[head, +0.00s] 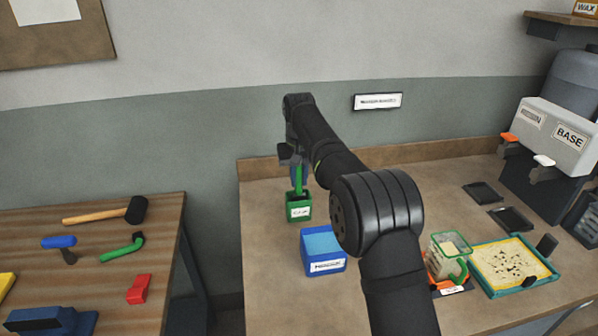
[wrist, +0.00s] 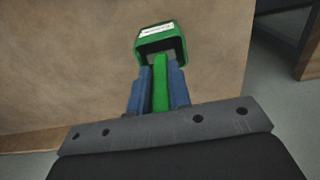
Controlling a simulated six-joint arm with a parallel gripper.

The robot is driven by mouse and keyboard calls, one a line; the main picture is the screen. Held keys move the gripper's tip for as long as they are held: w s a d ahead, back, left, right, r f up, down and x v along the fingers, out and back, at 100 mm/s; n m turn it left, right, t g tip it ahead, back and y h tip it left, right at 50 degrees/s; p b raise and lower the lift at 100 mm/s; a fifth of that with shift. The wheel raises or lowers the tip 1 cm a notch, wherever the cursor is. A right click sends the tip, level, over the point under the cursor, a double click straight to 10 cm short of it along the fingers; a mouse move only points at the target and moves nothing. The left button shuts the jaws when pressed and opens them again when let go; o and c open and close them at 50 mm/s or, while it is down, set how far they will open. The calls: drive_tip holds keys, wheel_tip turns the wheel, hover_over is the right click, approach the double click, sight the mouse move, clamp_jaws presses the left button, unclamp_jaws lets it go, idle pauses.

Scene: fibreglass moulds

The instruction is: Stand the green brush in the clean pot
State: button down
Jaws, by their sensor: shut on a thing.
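My gripper (head: 298,164) is shut on the green brush (head: 299,181), which points down, roughly upright, above a green pot (head: 292,214) with a white label. In the wrist view the brush (wrist: 160,88) is pinched between my two blue fingers (wrist: 159,95), and its far end reaches the opening of the green pot (wrist: 177,47). I cannot tell how far the brush goes inside the pot. The label is too small to read surely, so I cannot confirm that this is the clean pot.
A blue container (head: 309,262) with a light blue top stands close in front of the green pot. A clear tub (head: 449,246) and a teal-edged tray (head: 488,289) lie to the right. A left bench holds a mallet (head: 134,210) and other tools. The bench behind the pot is clear.

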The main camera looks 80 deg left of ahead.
drive_tip(key=shift+f, duration=0.3)
drive_tip(key=c, duration=1.3)
unclamp_jaws()
drive_tip(key=shift+o, duration=0.2)
wheel_tip(320, 180, up, 12)
drive_tip(key=shift+f, duration=0.1)
